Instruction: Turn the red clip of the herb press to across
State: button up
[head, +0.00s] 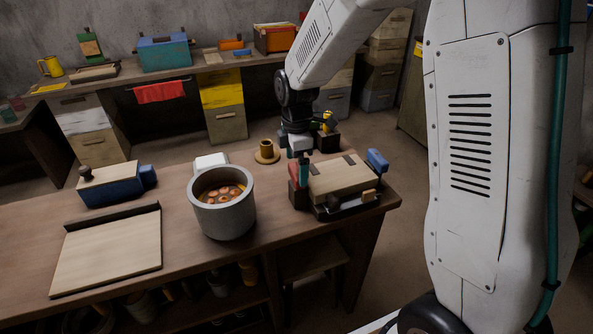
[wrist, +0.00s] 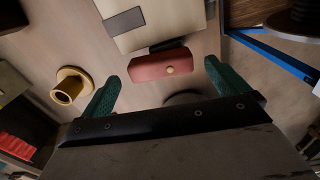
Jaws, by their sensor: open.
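The herb press (head: 340,177) is a pale wooden block with dark fittings near the right end of the bench, and its pale board (wrist: 122,24) also shows in the wrist view. In the head view, the red clip (head: 292,171) is a small patch at the press's left side, partly hidden. My gripper (wrist: 162,76) is open, with green fingers to the left and right of the clip's ends. Gaps show between the fingers and the clip; contact is not visible.
A brass-coloured cup on a round base (head: 266,153) stands close to the press, and it shows left of my gripper in the wrist view (wrist: 68,90). A grey pot (head: 224,212) stands left of the press. A blue clip (head: 377,160) projects at the press's right.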

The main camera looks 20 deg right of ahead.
jog(key=shift+f, duration=1.45)
jog(key=c, duration=1)
